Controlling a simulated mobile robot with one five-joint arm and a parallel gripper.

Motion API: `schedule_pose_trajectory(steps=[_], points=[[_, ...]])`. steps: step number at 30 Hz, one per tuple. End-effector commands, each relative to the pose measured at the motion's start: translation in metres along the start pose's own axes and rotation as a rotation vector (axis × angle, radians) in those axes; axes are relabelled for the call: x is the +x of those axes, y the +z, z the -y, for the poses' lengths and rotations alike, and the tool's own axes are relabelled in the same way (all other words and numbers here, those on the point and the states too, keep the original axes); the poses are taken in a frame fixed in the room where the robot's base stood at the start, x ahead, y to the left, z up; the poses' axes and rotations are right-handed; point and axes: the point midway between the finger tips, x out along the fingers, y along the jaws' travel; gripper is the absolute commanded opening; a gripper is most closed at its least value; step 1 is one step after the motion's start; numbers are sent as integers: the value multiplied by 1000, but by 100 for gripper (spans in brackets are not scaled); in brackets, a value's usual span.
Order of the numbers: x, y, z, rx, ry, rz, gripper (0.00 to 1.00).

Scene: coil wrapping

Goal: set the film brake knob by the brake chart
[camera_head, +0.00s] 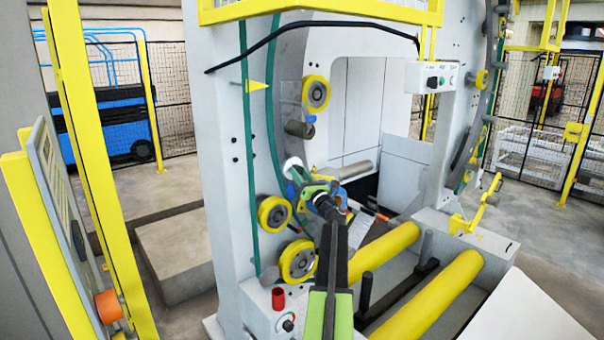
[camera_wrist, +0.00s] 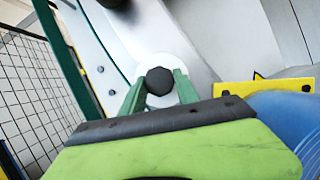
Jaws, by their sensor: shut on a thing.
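The dark, many-sided knob (camera_wrist: 159,80) sits in front of a round white disc (camera_wrist: 172,62) on the machine. My gripper (camera_wrist: 160,86) has its two green fingers on either side of the knob and is shut on it. In the head view my gripper (camera_head: 298,178) reaches the white disc (camera_head: 292,163) on the grey ring frame; the arm and gripper hide the knob there. Any marks on the disc are not readable. I cannot pick out a readable brake chart in either view.
A blue roll (camera_wrist: 285,118) and a yellow plate (camera_wrist: 262,87) are close to the right of my gripper. Yellow wheels (camera_head: 274,213) are mounted on the ring frame near my arm. Yellow rollers (camera_head: 385,252) lie below to the right. A mesh fence (camera_wrist: 28,92) stands at left.

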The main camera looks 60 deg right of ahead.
Motion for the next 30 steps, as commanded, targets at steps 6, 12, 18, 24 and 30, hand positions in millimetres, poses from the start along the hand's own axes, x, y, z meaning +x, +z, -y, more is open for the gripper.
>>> schedule_pose_trajectory(steps=[6,12,18,24,30], points=[[-3,1,-1,100,-49,-4,0],[-3,2,-3,259,-115,-4,0],[-2,4,-4,436,-189,-2,0],[-1,5,-6,611,-260,-2,0],[-1,6,-6,771,-328,0,0]])
